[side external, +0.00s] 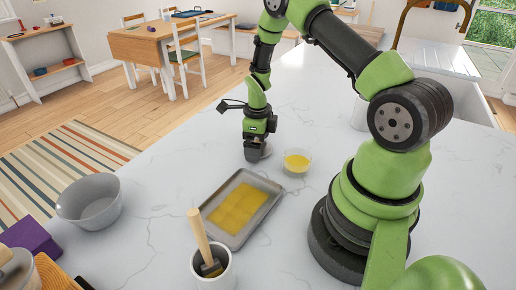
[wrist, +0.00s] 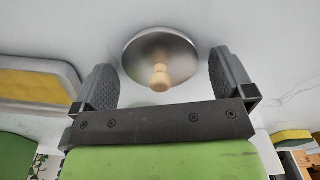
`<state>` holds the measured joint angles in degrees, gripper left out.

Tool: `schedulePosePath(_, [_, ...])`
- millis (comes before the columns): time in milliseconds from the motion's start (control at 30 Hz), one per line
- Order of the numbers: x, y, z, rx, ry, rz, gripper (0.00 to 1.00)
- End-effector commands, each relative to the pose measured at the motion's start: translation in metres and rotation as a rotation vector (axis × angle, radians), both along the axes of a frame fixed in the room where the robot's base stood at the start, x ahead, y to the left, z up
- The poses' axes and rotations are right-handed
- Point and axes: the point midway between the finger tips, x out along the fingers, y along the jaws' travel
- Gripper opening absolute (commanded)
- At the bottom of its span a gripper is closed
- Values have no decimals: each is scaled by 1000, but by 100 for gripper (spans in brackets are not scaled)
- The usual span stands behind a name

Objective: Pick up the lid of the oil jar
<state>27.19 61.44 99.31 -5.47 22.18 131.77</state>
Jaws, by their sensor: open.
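The lid (wrist: 160,53) is a round metal disc with a light wooden knob, seen in the wrist view just beyond my fingers. My gripper (wrist: 170,82) is open, with one dark finger on either side of the knob and no contact visible. In the side view my gripper (side external: 254,158) points down low over the white counter, and a small edge of the lid (side external: 266,151) shows beside it. A glass bowl of yellow oil (side external: 297,161) stands to the right of the gripper. I cannot tell whether it is the oil jar.
A metal tray (side external: 235,239) with yellow squares lies in front of my gripper. A white pot (side external: 228,274) with a wooden-handled brush stands nearer the camera. A grey bowl (side external: 90,203) sits at the left. The counter between the bowl and tray is clear.

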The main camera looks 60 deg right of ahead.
Motion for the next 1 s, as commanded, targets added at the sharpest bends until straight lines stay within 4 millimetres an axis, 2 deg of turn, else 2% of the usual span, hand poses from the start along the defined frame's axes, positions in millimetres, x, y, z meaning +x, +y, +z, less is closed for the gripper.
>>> schedulePosePath(233, [0, 0, -2, -1, -1, 0, 100])
schedulePosePath(400, [0, 0, -2, -1, -1, 0, 61])
schedulePosePath(433, [0, 0, -2, -1, -1, 0, 56])
schedulePosePath(767, [0, 0, 1, -1, -1, 0, 55])
schedulePosePath(867, [1, 0, 8, -1, -3, 1, 55])
schedulePosePath(1000, [1, -1, 30, -3, -6, 0, 55])
